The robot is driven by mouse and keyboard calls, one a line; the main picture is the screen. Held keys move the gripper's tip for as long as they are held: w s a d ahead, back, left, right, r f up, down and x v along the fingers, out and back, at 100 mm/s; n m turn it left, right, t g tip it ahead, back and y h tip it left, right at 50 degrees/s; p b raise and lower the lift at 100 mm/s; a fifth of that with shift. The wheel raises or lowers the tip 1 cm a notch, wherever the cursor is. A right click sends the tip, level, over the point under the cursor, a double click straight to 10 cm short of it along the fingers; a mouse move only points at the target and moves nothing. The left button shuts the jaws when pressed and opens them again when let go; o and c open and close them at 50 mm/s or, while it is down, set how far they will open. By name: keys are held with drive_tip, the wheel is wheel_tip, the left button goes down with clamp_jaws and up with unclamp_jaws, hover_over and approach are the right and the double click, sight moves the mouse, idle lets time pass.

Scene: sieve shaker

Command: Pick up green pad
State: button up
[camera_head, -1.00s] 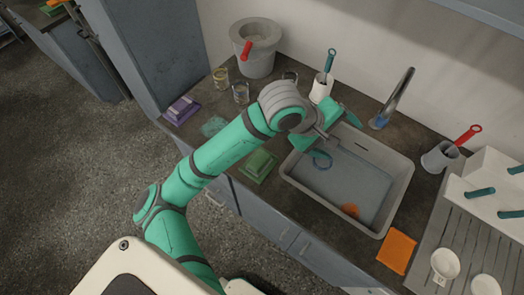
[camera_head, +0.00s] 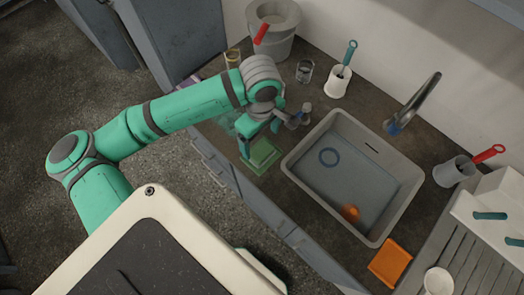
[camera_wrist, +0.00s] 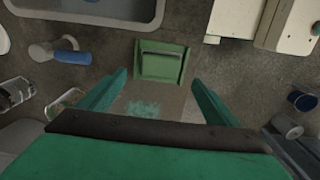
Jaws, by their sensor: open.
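The green pad (camera_head: 263,155) lies on the dark counter left of the sink, near the counter's front edge. In the wrist view the green pad (camera_wrist: 161,64) shows a paler raised block with a grey strip across it. My gripper (camera_head: 248,143) is above the counter beside the pad, partly hidden by my wrist in the head view. In the wrist view my gripper (camera_wrist: 160,78) is open, its two green fingers spread to either side just below the pad. Nothing is between them; the pad lies ahead of the tips.
A grey-blue object (camera_wrist: 56,51) lies near the sink. A teal patch (camera_wrist: 143,108) lies near the pad. A glass (camera_head: 304,71) and grey bucket (camera_head: 272,35) stand behind.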

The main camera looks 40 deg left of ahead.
sight(261, 151)
drive_tip(key=shift+d+f, duration=0.15)
drive_tip(key=shift+f, duration=3)
drive_tip(key=c, duration=1.1)
